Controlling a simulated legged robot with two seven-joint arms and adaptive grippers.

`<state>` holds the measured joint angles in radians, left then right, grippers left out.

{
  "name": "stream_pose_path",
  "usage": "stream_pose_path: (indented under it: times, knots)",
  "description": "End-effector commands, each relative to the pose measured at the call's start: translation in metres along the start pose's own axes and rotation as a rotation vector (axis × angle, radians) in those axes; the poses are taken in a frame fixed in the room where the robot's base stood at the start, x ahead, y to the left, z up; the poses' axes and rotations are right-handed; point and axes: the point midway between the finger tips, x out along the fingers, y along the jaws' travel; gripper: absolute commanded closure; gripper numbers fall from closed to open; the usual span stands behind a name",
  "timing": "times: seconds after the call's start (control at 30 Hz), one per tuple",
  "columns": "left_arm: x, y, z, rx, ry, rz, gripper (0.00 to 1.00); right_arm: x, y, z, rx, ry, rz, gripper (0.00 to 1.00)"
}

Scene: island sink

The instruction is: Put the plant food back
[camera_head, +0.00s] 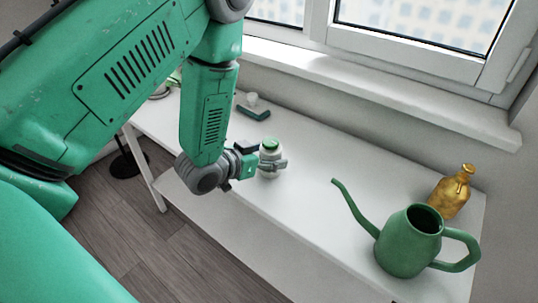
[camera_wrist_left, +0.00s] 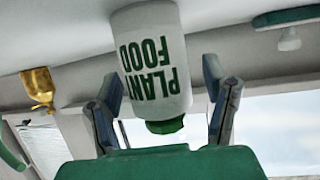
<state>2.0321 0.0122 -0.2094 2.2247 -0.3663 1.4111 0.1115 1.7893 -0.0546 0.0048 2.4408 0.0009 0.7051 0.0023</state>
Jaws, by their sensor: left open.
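The plant food is a white bottle with a green cap (camera_head: 270,144); it stands upright on the white table. In the left wrist view the bottle (camera_wrist_left: 152,65) appears upside down, with green PLANT FOOD lettering. My left gripper (camera_head: 268,163) is at the bottle, with its fingers on either side of it. In the left wrist view the fingers of the left gripper (camera_wrist_left: 163,82) are spread, and a gap shows beside the bottle. My right gripper is not in view.
A green watering can (camera_head: 405,248) and a gold bottle (camera_head: 451,192) stand at the table's right end. A small green-and-white item (camera_head: 253,107) lies behind the plant food. The table (camera_head: 315,185) between the plant food and the can is clear. A window sill (camera_head: 370,85) runs behind.

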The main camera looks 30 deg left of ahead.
Motion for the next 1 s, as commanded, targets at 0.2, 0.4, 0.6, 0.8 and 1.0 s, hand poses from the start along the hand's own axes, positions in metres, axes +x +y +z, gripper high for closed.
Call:
stream_pose_path:
  times: [0.2,0.4,0.6,0.8,1.0]
  knots:
    - [-0.013,0.000,-0.003,-0.001,-0.001,0.000,0.32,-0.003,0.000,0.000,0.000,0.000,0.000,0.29]
    - [-0.055,-0.001,-0.003,-0.003,-0.002,-0.002,0.32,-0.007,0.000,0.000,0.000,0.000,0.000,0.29]
    - [-0.095,0.000,-0.003,-0.003,-0.002,-0.002,0.32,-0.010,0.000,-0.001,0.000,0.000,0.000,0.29]
    - [-0.118,0.000,-0.004,-0.002,-0.003,0.000,0.32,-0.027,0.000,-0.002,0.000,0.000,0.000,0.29]
    - [-0.120,0.003,0.007,-0.001,-0.036,-0.001,0.32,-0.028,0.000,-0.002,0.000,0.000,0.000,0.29]
